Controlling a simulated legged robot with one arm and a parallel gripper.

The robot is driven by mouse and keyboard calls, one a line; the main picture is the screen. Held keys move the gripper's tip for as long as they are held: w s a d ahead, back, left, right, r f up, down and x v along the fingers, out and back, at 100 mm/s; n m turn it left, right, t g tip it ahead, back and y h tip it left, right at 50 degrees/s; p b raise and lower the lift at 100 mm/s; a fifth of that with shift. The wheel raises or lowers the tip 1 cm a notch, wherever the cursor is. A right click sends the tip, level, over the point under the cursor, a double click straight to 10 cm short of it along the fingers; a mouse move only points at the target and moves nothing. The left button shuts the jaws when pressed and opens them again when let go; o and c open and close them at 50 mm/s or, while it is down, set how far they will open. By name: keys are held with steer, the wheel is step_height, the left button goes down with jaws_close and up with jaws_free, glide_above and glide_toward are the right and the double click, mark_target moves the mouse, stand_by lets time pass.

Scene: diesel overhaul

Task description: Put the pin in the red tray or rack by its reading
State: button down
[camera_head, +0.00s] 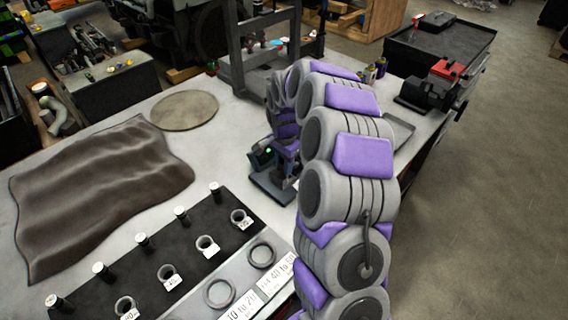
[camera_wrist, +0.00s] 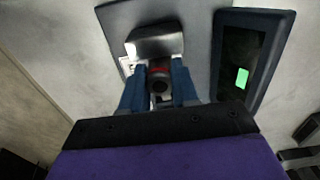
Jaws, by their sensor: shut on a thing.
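My gripper (camera_wrist: 159,88) has its two blue fingers closed on a small round pin (camera_wrist: 159,84), seen nearly end-on with a dark hollow end and a reddish band behind it. In the head view my gripper (camera_head: 287,157) is low over a gauge (camera_head: 264,154) with a lit green display, at the table's middle. The display (camera_wrist: 242,78) is too small to read. A metal block (camera_wrist: 155,43) is just beyond the fingers. A pale rack with white range labels (camera_head: 243,304) lies at the front; one reads "10 to 20". The red tray cannot be clearly made out.
A black mat (camera_head: 190,250) holds several upright pins and tagged rings. Two grey rings (camera_head: 219,292) lie in front. A brown cloth (camera_head: 95,185) and round board (camera_head: 184,110) lie left. My arm hides the table's right part.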

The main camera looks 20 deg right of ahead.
steer(key=shift+r+p, duration=1.05)
steer(key=shift+r, duration=1.65)
steer(key=shift+s, duration=0.15)
